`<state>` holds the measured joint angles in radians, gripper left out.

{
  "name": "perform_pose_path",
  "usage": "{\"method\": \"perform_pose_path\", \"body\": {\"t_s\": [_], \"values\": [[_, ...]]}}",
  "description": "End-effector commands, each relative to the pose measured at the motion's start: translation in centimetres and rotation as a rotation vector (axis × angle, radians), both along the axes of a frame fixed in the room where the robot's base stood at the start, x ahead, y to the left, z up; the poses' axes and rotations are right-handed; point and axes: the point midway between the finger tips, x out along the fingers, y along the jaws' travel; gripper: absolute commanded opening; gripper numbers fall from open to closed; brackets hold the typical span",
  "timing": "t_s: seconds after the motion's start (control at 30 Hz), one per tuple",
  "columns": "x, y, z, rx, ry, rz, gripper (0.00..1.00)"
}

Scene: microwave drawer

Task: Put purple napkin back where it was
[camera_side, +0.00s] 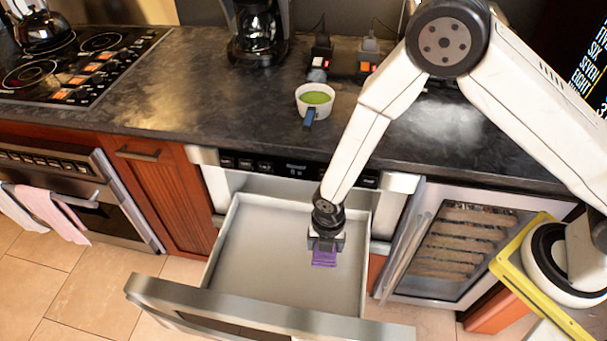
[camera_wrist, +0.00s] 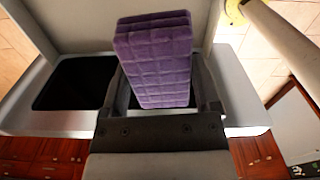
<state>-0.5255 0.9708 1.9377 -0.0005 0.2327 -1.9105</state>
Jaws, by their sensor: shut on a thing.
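The purple napkin (camera_side: 324,258) is folded into a thick quilted block and hangs below my gripper (camera_side: 326,243) in the side view. In the wrist view the napkin (camera_wrist: 155,60) stands between the two fingers of my gripper (camera_wrist: 158,88), which is shut on it. In the side view the napkin is over the right part of the pulled-out microwave drawer (camera_side: 250,270). I cannot tell whether it touches the drawer floor. No other item shows inside the drawer.
A white bowl with green contents (camera_side: 315,98) and a blue handle sits on the dark counter (camera_side: 220,120). A coffee maker (camera_side: 258,30) stands behind it. Two towels (camera_side: 52,212) hang on the oven at left. A wine cooler (camera_side: 465,240) is right of the drawer.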

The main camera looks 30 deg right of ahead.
Motion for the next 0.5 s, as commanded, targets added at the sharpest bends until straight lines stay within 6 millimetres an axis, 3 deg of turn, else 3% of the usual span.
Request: {"method": "perform_pose_path", "body": {"t_s": [0.5], "values": [[0.1, 0.0, 10.6, 0.003, -0.005, 0.0, 0.0]]}}
